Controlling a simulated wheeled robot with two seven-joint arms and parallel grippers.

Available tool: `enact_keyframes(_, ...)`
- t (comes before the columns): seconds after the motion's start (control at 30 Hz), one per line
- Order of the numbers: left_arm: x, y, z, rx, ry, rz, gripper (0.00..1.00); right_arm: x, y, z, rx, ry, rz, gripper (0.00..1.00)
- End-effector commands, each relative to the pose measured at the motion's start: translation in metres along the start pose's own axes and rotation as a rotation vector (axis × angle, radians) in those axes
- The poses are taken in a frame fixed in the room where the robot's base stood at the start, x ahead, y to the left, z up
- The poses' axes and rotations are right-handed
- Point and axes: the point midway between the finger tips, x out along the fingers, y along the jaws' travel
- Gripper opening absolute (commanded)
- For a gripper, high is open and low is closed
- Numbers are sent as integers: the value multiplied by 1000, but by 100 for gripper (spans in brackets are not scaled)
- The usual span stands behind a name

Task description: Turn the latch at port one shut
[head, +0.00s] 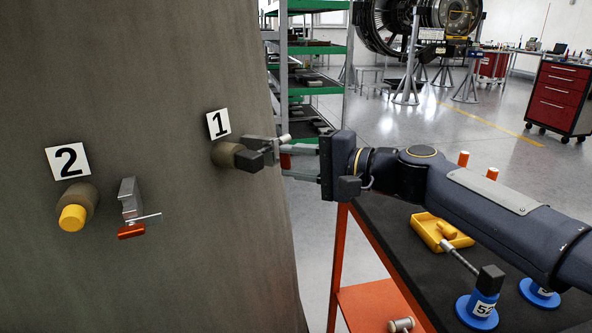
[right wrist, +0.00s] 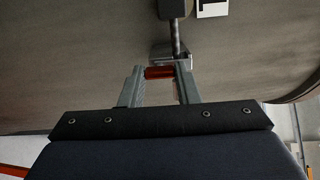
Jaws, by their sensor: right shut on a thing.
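Port one (head: 224,154) is a round boss on the grey curved casing, below the "1" label (head: 218,123). A dark block (head: 249,160) sits at its front. Beside it is the latch (head: 258,144), a metal bracket with a red handle (head: 285,162); the handle also shows in the right wrist view (right wrist: 159,72). My right gripper (head: 284,158) has its two fingers on either side of the red handle and is shut on it. The latch's exact angle is partly hidden by the fingers. My left gripper is not in view.
Port two (head: 77,205), with a yellow cap, and its red-handled latch (head: 131,231) are at the left on the casing. A cart (head: 400,250) at lower right holds a yellow tray (head: 440,232) and blue-based items (head: 478,308). Green shelving (head: 318,91) stands behind.

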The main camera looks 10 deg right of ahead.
Motion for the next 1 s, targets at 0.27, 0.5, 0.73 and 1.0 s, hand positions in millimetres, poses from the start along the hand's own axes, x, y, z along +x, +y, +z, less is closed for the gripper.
enact_keyframes(0.27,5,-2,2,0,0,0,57,0,1,0,-53,-2,8,6)
enact_keyframes(0.5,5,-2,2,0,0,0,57,0,1,0,-59,-2,9,6)
enact_keyframes(0.73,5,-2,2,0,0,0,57,0,1,0,-59,-2,9,37)
enact_keyframes(1.0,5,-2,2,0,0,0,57,0,0,0,-57,-1,8,51)
